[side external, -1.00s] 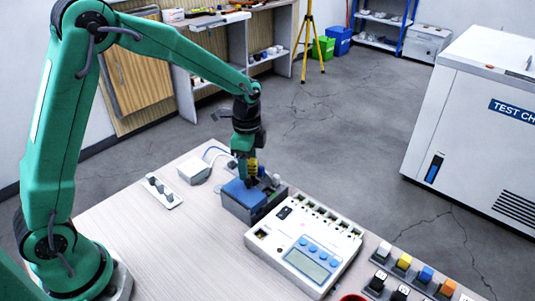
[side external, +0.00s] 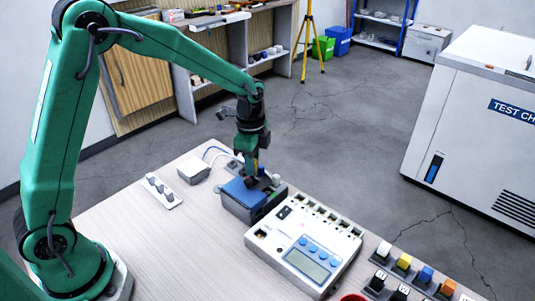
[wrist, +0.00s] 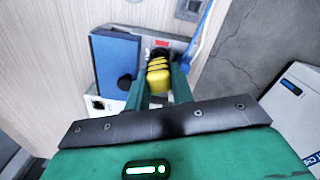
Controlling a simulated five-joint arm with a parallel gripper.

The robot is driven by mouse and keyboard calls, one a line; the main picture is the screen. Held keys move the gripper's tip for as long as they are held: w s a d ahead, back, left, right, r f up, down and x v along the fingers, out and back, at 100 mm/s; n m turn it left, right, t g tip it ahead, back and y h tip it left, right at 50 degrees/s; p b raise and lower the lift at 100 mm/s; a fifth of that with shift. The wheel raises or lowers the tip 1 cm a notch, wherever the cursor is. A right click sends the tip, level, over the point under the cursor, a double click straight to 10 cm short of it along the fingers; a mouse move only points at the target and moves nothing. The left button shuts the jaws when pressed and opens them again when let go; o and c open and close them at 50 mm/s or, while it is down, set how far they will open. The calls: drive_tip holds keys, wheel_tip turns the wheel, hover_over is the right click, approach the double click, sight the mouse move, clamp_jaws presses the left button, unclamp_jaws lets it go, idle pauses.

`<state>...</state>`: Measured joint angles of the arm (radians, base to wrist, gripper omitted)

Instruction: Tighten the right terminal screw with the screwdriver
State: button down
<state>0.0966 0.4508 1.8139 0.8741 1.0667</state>
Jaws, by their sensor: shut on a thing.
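My gripper (side external: 254,170) points down over the far side of a grey box with a blue lid (side external: 241,190). It is shut on the yellow and black handle of the screwdriver (wrist: 158,76). In the wrist view, the handle sits between the two green fingers, over the grey strip beside the blue lid (wrist: 115,62). The screwdriver's tip is hidden, so I cannot tell whether it touches a screw. The terminal screws cannot be made out; the handle and fingers cover part of the strip.
A white meter with blue buttons (side external: 305,247) stands close on the right of the box. A small white box (side external: 194,170) and a white strip with grey knobs (side external: 161,191) lie to the left. Blue and white cables run behind. Coloured blocks (side external: 404,261) line the right edge.

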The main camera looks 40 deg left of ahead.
drive_tip(key=m, duration=0.4)
drive_tip(key=shift+s+a+m, duration=0.1)
drive_tip(key=shift+a+m, duration=0.05)
drive_tip(key=shift+m, duration=0.15)
drive_tip(key=m, duration=0.4)
drive_tip(key=shift+f, duration=0.1)
drive_tip(key=m, duration=0.9)
drive_tip(key=c, duration=0.9)
unclamp_jaws()
